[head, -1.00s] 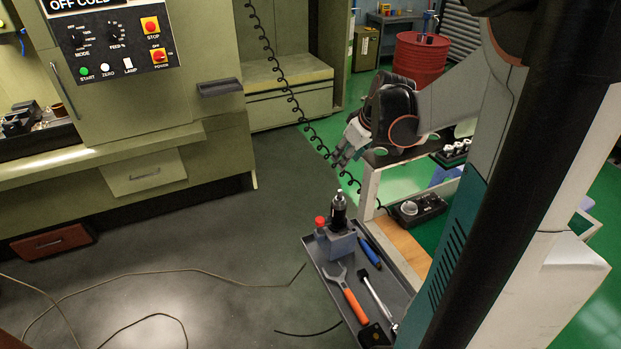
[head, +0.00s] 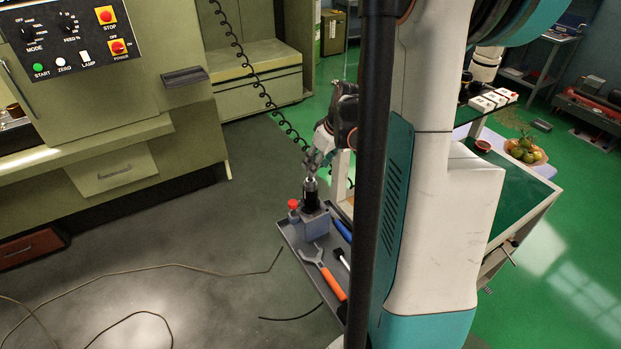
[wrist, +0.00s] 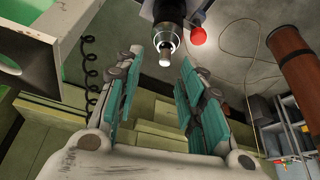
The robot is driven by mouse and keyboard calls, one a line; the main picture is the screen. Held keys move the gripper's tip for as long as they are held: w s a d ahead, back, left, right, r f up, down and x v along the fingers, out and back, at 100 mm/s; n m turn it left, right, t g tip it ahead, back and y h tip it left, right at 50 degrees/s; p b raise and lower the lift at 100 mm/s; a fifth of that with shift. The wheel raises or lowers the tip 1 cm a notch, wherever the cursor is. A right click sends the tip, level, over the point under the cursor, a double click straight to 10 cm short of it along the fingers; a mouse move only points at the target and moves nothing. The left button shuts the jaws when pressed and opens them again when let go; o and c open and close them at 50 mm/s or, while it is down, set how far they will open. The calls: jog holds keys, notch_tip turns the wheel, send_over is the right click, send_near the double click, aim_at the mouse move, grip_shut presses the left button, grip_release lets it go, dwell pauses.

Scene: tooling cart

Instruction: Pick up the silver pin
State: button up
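The silver pin (wrist: 165,58) appears to be the bright tip on top of a black tool holder (wrist: 168,20); in the head view the tip is small. The holder (head: 310,196) stands upright in a grey block (head: 316,224) on the tray. My gripper (wrist: 158,72) is open and empty in the wrist view, with its teal-padded fingers apart. The pin lies just beyond the fingertips, roughly centred between them. In the head view my gripper (head: 314,162) is just above the holder; whether it touches the tip cannot be told.
A red knob (head: 293,204) stands close beside the holder. The grey tray (head: 298,246) also bears an orange-handled wrench (head: 328,276) and a blue-handled tool (head: 342,231). A coiled black cable (head: 262,92) hangs behind. My own body hides the tray's right side.

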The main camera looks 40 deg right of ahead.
aim_at(310, 179)
jog(key=shift+a+x, duration=0.2)
jog(key=shift+x, duration=0.95)
jog(key=shift+a+x, duration=0.15)
jog(key=shift+x, duration=1.05)
grip_shut()
